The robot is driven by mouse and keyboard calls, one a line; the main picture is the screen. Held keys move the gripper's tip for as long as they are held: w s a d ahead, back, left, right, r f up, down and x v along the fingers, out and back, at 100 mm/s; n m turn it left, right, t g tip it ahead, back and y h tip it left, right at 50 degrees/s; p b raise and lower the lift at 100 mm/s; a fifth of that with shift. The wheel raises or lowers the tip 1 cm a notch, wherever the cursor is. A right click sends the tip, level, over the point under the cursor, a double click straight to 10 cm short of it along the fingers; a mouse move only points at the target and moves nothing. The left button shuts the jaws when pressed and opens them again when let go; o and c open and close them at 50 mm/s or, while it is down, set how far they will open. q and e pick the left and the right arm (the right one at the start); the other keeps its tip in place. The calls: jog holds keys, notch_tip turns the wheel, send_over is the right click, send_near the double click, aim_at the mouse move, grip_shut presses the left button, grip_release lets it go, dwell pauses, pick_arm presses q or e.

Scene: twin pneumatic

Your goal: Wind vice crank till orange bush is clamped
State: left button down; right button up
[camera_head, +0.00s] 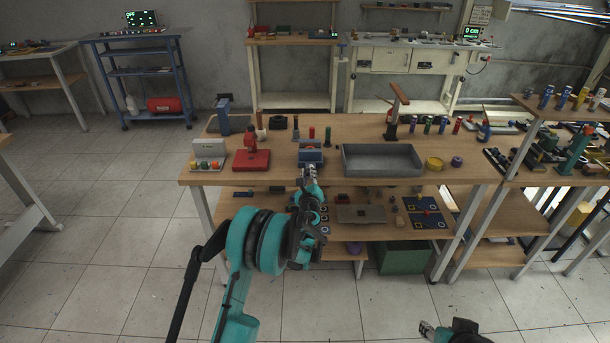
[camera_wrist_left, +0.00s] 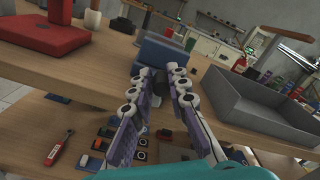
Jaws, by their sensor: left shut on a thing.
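The blue vice (camera_head: 311,155) stands at the front edge of the wooden bench. In the left wrist view the vice (camera_wrist_left: 163,55) is a blue block just beyond my fingertips. My left gripper (camera_head: 309,172) is at the vice's front; in the left wrist view its two fingers (camera_wrist_left: 161,85) are closed around what looks like the vice crank, mostly hidden between them. I cannot make out the orange bush in the vice jaws. My right gripper (camera_head: 427,329) is low at the bottom edge of the head view, away from the bench, and too small to read.
A red press (camera_head: 252,158) stands left of the vice. A grey tray (camera_head: 382,160) lies close on its right, also in the left wrist view (camera_wrist_left: 262,105). A yellow ring (camera_head: 434,163) is further right. A lower shelf (camera_head: 385,228) holds several parts.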

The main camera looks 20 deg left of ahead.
pick_arm(q)
jog(key=shift+w+d+f+m, duration=0.1)
jog(key=shift+d+m, duration=0.3)
jog(key=shift+m, duration=0.45)
jog(key=shift+w+d+r+m, duration=0.1)
jog(key=shift+d+m, duration=0.25)
jog(key=shift+m, duration=0.55)
jog(key=shift+w+d+f+m, duration=0.1)
jog(key=shift+d+m, duration=0.3)
jog(key=shift+m, duration=0.45)
jog(key=c, duration=1.5)
grip_release()
jog(key=shift+s, duration=0.15)
jog(key=v, duration=1.1)
jog(key=shift+s, duration=0.4)
jog(key=shift+d, duration=0.1)
